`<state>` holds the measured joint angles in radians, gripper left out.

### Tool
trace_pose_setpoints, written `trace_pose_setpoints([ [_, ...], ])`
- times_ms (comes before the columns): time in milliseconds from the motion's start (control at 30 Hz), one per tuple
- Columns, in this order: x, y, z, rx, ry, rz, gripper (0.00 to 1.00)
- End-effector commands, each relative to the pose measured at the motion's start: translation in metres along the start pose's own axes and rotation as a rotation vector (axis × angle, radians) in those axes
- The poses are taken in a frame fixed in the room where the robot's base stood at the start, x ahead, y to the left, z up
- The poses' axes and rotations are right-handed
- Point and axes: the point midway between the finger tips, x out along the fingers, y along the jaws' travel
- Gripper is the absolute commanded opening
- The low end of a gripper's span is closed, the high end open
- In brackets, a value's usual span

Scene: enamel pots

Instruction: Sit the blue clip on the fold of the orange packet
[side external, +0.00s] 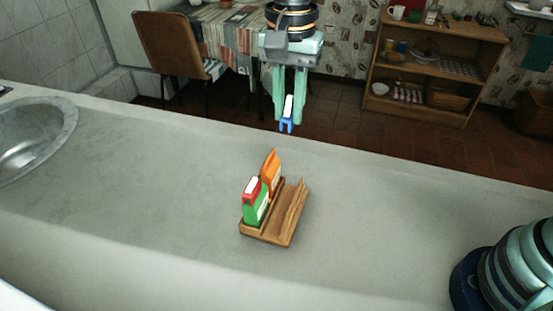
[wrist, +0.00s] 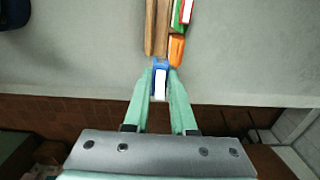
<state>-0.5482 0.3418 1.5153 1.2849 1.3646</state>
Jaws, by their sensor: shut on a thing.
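My gripper (side external: 289,108) is shut on the blue clip (side external: 286,126), which has a white face and hangs with its forked end down, high above the counter's far edge. The wrist view shows the blue clip (wrist: 160,66) between the fingertips of my gripper (wrist: 160,82). The orange packet (side external: 271,170) stands upright in a wooden rack (side external: 274,238), its top narrowing to a fold. The clip is above and apart from it. In the wrist view the orange packet (wrist: 176,48) lies just beyond the clip, slightly right.
A green and red packet (side external: 254,203) stands in the same rack, in front of the orange one. The grey counter (side external: 150,190) around the rack is clear. A metal sink (side external: 30,130) is at the left. A chair, table and shelf stand beyond the counter.

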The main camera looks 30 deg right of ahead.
Motion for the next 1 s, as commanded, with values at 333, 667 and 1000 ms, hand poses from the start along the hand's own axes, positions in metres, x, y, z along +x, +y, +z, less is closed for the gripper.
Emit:
trace_pose_setpoints([
  [333, 0.043, -0.037, -0.001, 0.0, 0.0, 0.0, 0.0],
  [667, 0.064, -0.039, -0.001, 0.0, 0.0, 0.002, 0.0],
  [1000, 0.086, -0.039, -0.001, 0.0, 0.0, 0.001, 0.0],
])
